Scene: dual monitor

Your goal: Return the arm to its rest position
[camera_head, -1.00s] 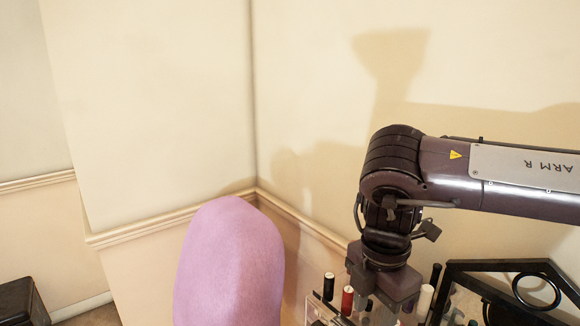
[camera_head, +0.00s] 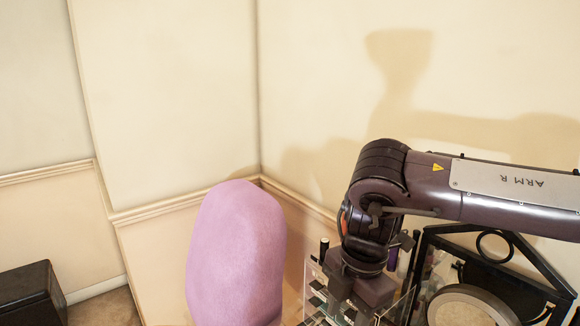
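My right arm, marked "ARM R", comes in from the right edge and bends down at its wrist. Its gripper (camera_head: 357,296) points down over a clear cosmetics organizer (camera_head: 313,272) at the bottom right. The fingertips are not clearly visible, so I cannot tell whether it is open or shut, or whether it touches anything. My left arm and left gripper are not in view.
A purple rounded chair back (camera_head: 236,252) stands left of the organizer. A black-framed mirror or stand (camera_head: 520,250) with a round mirror (camera_head: 470,308) is on the right. A dark box (camera_head: 30,294) sits at the lower left. Cream walls close off the back.

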